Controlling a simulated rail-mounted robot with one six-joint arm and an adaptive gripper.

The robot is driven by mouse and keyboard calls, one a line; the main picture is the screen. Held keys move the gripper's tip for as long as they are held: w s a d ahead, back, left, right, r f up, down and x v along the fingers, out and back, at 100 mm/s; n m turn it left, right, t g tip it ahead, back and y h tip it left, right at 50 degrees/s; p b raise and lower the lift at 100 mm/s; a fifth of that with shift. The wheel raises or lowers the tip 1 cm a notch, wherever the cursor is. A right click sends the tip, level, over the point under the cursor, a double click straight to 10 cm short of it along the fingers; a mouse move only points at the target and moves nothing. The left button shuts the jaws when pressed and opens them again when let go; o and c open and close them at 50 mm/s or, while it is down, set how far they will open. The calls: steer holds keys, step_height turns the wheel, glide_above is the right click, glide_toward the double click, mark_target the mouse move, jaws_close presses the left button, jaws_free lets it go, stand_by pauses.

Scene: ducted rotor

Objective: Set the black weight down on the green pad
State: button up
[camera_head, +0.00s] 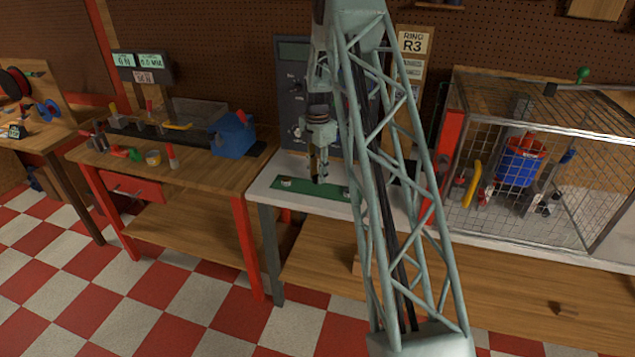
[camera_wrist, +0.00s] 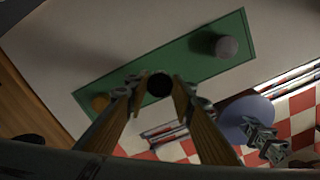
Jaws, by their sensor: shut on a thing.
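My gripper (camera_head: 319,179) points down over the green pad (camera_head: 300,192), which lies on the white-topped bench. In the wrist view, its two brownish fingers are closed on the black weight (camera_wrist: 159,84), a dark round shape between the tips. The green pad (camera_wrist: 180,68) lies beneath it there. I cannot tell whether the weight touches the pad. In the head view, the black weight is not clearly distinguishable from the fingertips.
A wire cage (camera_head: 545,165) stands on the bench at right, with a blue and red device inside. A grey panel (camera_head: 292,90) stands behind the pad. A wooden bench at left holds a blue box (camera_head: 232,134) and tools. My lattice arm hides part of the bench.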

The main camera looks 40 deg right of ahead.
steer(key=shift+w+f, duration=0.1)
steer(key=shift+f, duration=1.65)
steer(key=shift+f, duration=0.15)
steer(key=o, duration=0.8)
step_height(320, 180, up, 12)
steer(key=shift+r, duration=0.15)
